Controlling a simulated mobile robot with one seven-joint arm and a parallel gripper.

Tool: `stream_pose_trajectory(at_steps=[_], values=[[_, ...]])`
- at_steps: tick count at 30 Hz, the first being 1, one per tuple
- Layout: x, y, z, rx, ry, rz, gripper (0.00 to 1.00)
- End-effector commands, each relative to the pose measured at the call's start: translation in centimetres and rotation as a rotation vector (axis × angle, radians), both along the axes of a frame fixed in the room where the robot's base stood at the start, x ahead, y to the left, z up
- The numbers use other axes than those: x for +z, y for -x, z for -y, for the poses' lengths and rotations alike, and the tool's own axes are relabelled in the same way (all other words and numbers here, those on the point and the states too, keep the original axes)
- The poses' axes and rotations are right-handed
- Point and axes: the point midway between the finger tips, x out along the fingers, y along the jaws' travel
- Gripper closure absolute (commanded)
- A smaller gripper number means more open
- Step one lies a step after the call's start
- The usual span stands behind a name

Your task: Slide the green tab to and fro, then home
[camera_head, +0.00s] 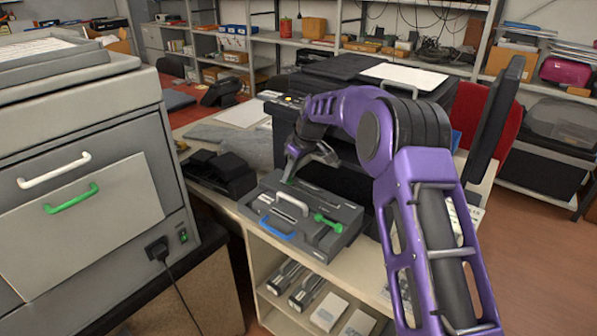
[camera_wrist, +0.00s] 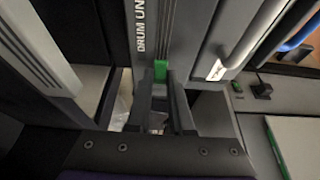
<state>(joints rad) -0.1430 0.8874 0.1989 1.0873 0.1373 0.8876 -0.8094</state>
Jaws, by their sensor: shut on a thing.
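The drum unit (camera_head: 328,215) is a dark grey block lying on the desk, with a white handle, a blue handle and a green T-shaped grip on it. In the wrist view its lettered face (camera_wrist: 140,30) reads "DRUM UN". The small green tab (camera_wrist: 160,69) sits at the near end of a narrow grooved track (camera_wrist: 168,30) beside the lettering. My gripper (camera_wrist: 160,82) is shut on the tab, one dark finger on each side. In the head view my gripper (camera_head: 291,176) reaches down to the unit's far left end, and the tab there is mostly hidden.
A grey machine (camera_head: 85,170) with white and green drawer handles stands at the left. Black devices (camera_head: 220,172) lie left of the drum unit. A black printer and monitor (camera_head: 495,120) stand behind and right of it. Several cartridges (camera_head: 296,285) lie on the shelf below.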

Motion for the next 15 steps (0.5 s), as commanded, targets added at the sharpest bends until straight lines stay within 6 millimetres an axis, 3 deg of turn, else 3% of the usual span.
stream_pose_trajectory(at_steps=[12, 13, 15], values=[[0.18, -0.28, -0.60, 0.001, -0.005, 0.005, 1.00], [0.19, -0.27, -0.61, 0.001, -0.006, 0.006, 0.75], [0.16, -0.25, -0.58, 0.001, -0.005, 0.005, 0.62]])
